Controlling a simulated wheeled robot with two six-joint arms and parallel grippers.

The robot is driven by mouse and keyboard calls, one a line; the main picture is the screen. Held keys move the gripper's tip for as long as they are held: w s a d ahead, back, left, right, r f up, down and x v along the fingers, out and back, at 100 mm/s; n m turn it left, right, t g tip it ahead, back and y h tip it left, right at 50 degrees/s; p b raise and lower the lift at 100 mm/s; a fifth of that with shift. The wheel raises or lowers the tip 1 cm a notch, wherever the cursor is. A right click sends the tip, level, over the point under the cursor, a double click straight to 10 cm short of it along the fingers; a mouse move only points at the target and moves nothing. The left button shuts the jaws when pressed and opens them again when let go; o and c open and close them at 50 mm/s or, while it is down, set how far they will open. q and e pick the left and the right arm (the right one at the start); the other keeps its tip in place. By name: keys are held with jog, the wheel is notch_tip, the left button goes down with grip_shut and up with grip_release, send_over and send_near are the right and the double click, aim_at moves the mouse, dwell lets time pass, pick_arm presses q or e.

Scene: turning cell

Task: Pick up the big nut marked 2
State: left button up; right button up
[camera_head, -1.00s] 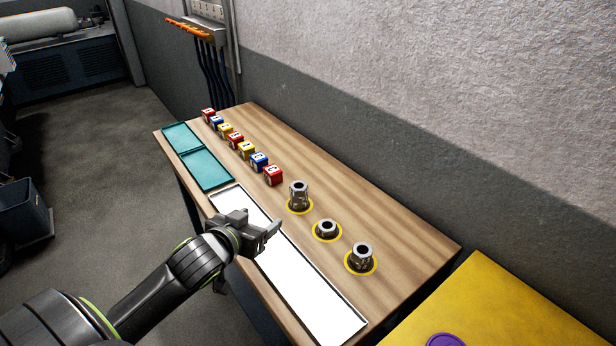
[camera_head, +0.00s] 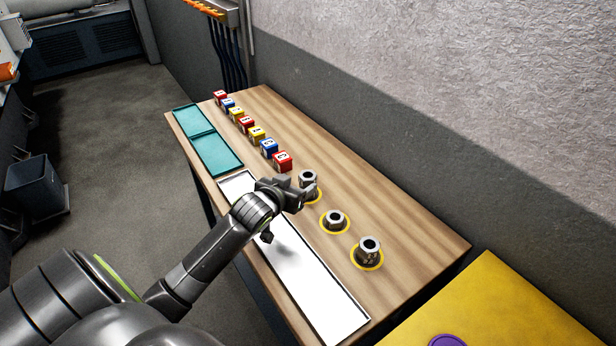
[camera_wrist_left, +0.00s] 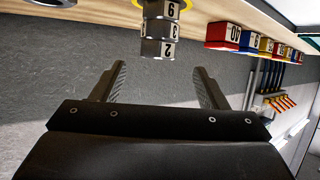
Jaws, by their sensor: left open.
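My left gripper (camera_head: 304,195) is open and empty, close to the farthest stack of metal nuts (camera_head: 307,177), which stands in a yellow ring on the wooden bench. The gripper hides part of that stack in the head view. The left wrist view, upside down, shows my open fingers (camera_wrist_left: 160,68) and the stack ahead, roughly centred between them and beyond their tips. The stack's end nut, marked 2 (camera_wrist_left: 157,48), is its top one. Below it are a nut marked 3 (camera_wrist_left: 160,29) and another with a numeral like 6 or 9. My right gripper is out of view.
A single nut (camera_head: 335,218) and another nut stack (camera_head: 368,253) stand in yellow rings nearer me. Numbered coloured blocks (camera_head: 282,162) line the bench beyond. A white tray (camera_head: 318,294) and teal trays (camera_head: 216,154) lie along the left edge. A wall is behind.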

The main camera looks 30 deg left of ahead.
aim_at(305, 179)
pick_arm(q)
jog(key=shift+p+x, duration=0.7)
jog(key=shift+x, duration=2.2)
jog(key=shift+d, duration=0.1)
jog(key=shift+c, duration=0.2)
jog(key=c, duration=1.2)
